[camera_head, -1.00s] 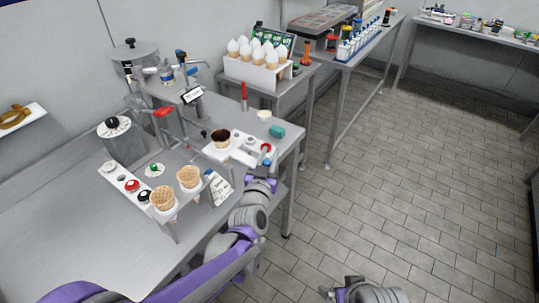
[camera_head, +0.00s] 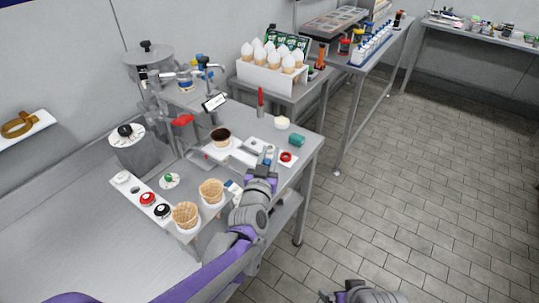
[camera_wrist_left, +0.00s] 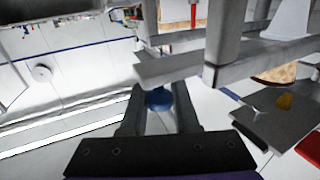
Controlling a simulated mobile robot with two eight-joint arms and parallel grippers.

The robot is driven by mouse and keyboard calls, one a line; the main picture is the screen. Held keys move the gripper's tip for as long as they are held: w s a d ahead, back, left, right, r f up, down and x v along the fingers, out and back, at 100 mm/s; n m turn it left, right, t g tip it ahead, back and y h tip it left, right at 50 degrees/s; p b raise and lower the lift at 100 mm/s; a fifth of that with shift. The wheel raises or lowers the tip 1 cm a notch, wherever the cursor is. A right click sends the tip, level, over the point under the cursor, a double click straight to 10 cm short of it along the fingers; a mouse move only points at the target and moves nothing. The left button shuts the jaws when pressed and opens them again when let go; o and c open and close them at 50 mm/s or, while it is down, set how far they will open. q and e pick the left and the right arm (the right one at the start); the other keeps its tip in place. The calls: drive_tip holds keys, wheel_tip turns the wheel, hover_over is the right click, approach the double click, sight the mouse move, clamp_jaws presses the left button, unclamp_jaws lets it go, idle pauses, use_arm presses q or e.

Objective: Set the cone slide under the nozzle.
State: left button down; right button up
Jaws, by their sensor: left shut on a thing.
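The cone slide (camera_head: 238,149) is a flat white plate on the steel table, holding a cone with a dark inside (camera_head: 221,136) near its far left end. My left gripper (camera_head: 265,166) is at the slide's near right end. In the left wrist view its fingers are shut on a blue knob (camera_wrist_left: 158,98), below a pale bar. The dispenser with a red lever (camera_head: 183,120) stands behind and left of the cone. I cannot make out the nozzle's tip, or whether the cone is under it. My right gripper (camera_head: 358,291) is partly in view at the bottom, its jaws unclear.
A red-topped button (camera_head: 286,157) and a teal block (camera_head: 297,140) are right of the slide. A box of white-topped cones (camera_head: 270,76) stands behind. The floor at right is clear.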

use_arm(q)
drive_tip(key=shift+s+d, duration=0.15)
drive_tip(key=shift+d, duration=0.05)
drive_tip(key=c, duration=0.7)
unclamp_jaws()
drive_tip(key=v, duration=1.1)
drive_tip(key=shift+a+b, duration=0.1)
drive_tip(key=shift+b, duration=0.2)
